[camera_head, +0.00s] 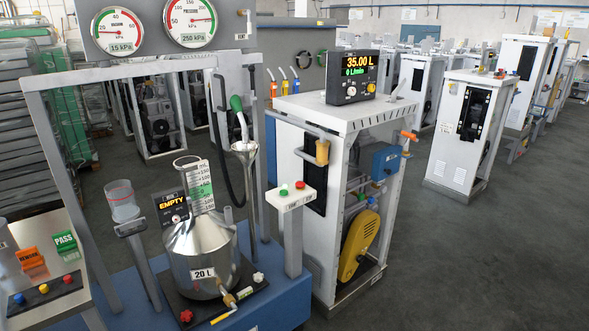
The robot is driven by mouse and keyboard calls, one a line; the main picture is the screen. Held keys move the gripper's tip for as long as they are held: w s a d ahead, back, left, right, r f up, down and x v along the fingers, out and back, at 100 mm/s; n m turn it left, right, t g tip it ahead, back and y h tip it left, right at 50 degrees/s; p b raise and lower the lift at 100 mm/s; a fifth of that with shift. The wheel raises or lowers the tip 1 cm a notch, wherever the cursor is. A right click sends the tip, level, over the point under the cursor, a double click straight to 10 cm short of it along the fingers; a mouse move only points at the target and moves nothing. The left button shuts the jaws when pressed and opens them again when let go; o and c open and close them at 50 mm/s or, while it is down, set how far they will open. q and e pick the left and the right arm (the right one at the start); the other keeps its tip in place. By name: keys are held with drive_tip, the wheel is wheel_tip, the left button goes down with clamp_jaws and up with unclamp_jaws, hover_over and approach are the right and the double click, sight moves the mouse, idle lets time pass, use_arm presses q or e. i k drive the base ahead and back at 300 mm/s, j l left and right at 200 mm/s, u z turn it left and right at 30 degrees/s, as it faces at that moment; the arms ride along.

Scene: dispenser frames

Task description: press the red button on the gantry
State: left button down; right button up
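A red button (300,185) sits on top of a small white box (295,199), to the right of a green button (283,191). The box stands on a light grey post (293,243) at the right end of the blue base. The grey gantry frame (66,169) rises behind and to the left of it, over a steel 20 L vessel (203,249). Another red button (19,299) is on the panel at the lower left, beside yellow and blue ones. Neither of my grippers shows.
A white dispenser cabinet (361,118) with a display reading 35.00 L (352,77) stands right behind the button box. A steel funnel (245,150) and a clear cup (122,200) stand near the vessel. Open floor (455,265) lies to the right.

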sight(300, 185)
drive_tip(key=i+l+u, duration=0.1)
drive_tip(key=i+l, duration=0.25)
drive_tip(key=i+l+u, duration=0.15)
drive_tip(key=i+l, duration=0.2)
drive_tip(key=i+l+u, duration=0.1)
drive_tip(key=i+l, duration=0.2)
drive_tip(key=i+l+u, duration=0.15)
drive_tip(key=i+l, duration=0.15)
drive_tip(key=l, duration=0.2)
drive_tip(key=i+l+u, duration=0.1)
drive_tip(key=i+l, duration=0.2)
drive_tip(key=l, duration=0.15)
drive_tip(key=i+l+u, duration=0.1)
drive_tip(key=i+l, duration=0.15)
drive_tip(key=l, duration=0.25)
